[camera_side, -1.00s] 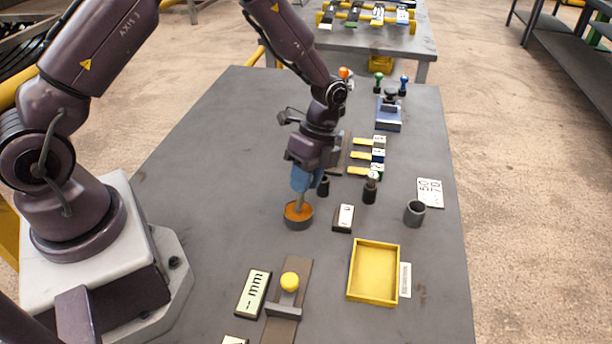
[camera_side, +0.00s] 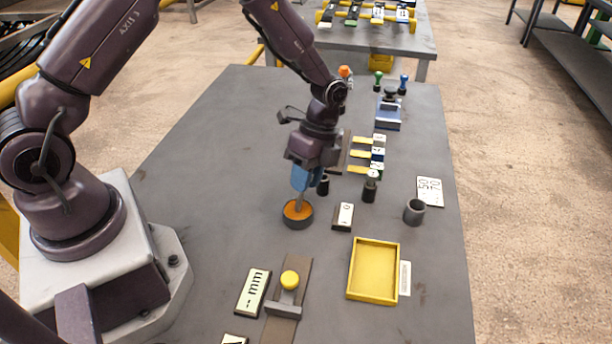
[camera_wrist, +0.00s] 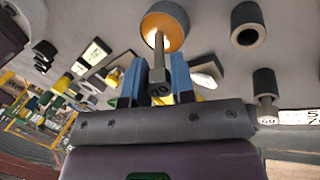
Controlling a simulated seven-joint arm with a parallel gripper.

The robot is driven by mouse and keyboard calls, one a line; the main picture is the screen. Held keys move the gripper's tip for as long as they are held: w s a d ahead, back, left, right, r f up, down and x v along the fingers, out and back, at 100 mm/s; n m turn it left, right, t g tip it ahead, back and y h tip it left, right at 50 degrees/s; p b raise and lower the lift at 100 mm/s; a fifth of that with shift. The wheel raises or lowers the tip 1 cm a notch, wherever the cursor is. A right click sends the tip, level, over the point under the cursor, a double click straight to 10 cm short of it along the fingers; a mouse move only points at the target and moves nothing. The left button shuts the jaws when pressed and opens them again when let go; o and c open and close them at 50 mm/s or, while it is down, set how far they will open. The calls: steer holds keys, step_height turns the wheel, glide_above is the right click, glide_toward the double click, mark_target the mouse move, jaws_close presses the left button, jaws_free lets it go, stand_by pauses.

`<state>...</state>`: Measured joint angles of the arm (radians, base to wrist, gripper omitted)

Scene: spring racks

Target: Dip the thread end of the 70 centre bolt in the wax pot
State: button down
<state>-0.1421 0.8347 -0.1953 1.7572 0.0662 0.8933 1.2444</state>
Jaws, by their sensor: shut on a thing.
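My gripper (camera_side: 303,180) has its blue fingers shut on the 70 centre bolt (camera_side: 298,202), whose shank points down. The bolt's lower end overlaps the wax inside the rim. How deep it sits, if at all, I cannot tell.
A dark holder (camera_side: 369,191) carries another bolt, and a dark holder (camera_side: 323,187) stands behind my gripper. A grey cup (camera_side: 414,211), a 50/70 label (camera_side: 430,190) and a yellow tray (camera_side: 352,272) lie to the right.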

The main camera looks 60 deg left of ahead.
steer(key=shift+r, duration=3.5)
